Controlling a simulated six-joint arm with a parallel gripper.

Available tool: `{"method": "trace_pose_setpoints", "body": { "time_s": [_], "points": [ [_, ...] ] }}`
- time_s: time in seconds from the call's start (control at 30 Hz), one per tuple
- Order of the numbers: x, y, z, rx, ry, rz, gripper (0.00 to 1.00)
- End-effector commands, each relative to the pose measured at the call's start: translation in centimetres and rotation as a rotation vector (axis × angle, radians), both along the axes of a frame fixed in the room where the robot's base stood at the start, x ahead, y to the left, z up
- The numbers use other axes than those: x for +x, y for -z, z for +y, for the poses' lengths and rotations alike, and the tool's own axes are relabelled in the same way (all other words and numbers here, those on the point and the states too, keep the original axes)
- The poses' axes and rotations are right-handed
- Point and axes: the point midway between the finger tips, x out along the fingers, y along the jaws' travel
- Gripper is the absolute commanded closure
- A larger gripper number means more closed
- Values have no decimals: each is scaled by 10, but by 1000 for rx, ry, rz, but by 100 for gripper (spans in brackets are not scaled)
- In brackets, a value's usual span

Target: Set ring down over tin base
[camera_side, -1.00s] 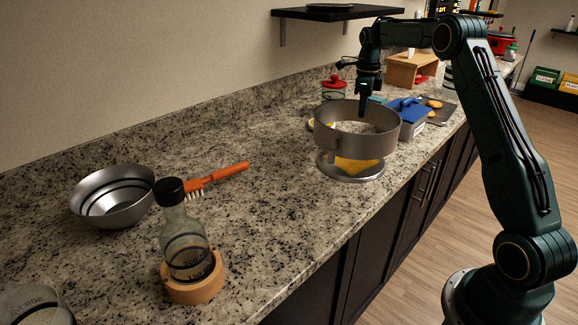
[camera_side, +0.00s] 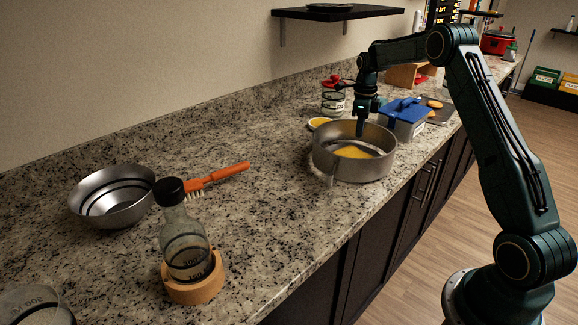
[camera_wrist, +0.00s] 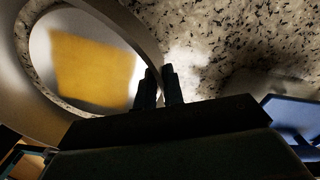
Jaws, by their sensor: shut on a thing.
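The grey metal ring (camera_side: 352,168) stands on the counter in the side view, low around the tin base. The base's yellow top (camera_side: 352,152) shows inside the ring. In the wrist view the ring wall (camera_wrist: 128,22) curves past the round base with its yellow patch (camera_wrist: 92,68), and granite shows between them on the left. My gripper (camera_side: 360,134) is shut on the far wall of the ring; its fingertips (camera_wrist: 159,88) straddle the rim in the wrist view. The ring's lower edge looks down at the counter, but exact contact cannot be told.
A blue-lidded box (camera_side: 403,118) stands close behind the ring on the right. A brush (camera_side: 215,178), bowl (camera_side: 113,197) and bottle (camera_side: 187,240) lie left, beyond clear granite.

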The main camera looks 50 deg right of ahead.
Motion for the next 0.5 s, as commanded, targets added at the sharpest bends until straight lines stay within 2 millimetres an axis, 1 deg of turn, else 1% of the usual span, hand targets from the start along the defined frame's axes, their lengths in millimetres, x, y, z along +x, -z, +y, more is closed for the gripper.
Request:
{"method": "trace_pose_setpoints", "body": {
  "time_s": [0.2,0.5],
  "points": [
    [0,-1,0,-1,0,-1,100],
    [0,5,0,0,0,0,100]
  ]
}}
